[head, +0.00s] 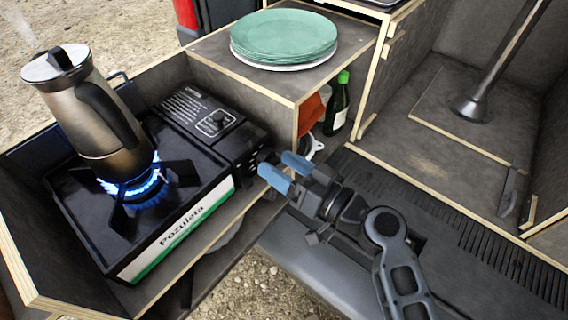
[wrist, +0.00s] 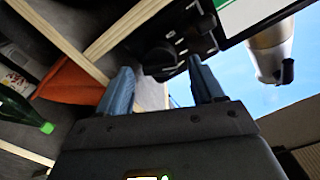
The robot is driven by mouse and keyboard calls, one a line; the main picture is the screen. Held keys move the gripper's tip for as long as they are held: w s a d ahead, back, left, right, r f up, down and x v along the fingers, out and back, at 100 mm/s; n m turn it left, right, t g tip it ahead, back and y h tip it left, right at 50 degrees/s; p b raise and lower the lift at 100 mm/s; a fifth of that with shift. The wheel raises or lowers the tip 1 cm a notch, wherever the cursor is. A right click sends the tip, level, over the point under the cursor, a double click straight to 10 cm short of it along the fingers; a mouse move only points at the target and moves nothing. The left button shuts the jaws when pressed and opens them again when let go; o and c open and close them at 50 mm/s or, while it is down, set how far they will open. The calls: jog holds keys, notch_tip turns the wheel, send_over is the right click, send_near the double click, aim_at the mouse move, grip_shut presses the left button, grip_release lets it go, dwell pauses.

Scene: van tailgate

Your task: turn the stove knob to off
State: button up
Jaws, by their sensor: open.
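The black camping stove (head: 196,192) sits in a wooden compartment at the left, with a blue flame burning under a metal moka pot (head: 92,112). The stove knob (head: 266,157) is dark and sits at the stove's right front corner, partly hidden by my fingers in the head view. In the wrist view the round black knob (wrist: 160,58) shows just beyond and between the fingertips. My gripper (head: 284,170) is open, its two blue fingers pointing at the knob. In the wrist view the open gripper (wrist: 161,80) has nothing between its fingers; I cannot tell whether a finger touches the knob.
Green plates (head: 284,36) are stacked on the wooden box top behind. A green bottle (head: 337,104) and an orange cloth-like item (head: 311,113) stand in the shelf below. Wooden panel edges surround the stove.

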jog(key=shift+c, duration=0.4)
jog(key=c, duration=1)
jog(key=shift+m, duration=0.4)
jog(key=shift+d+m+b, duration=0.1)
jog(key=shift+m+b, duration=0.4)
jog(key=shift+m, duration=0.5)
jog(key=m, duration=0.3)
jog(key=shift+w+m, duration=0.1)
jog(key=shift+m, duration=0.2)
jog(key=m, duration=0.3)
jog(key=shift+m, duration=0.3)
jog(key=shift+f+m+p, duration=0.15)
jog(key=shift+m+p, duration=0.25)
jog(key=shift+m, duration=1.1)
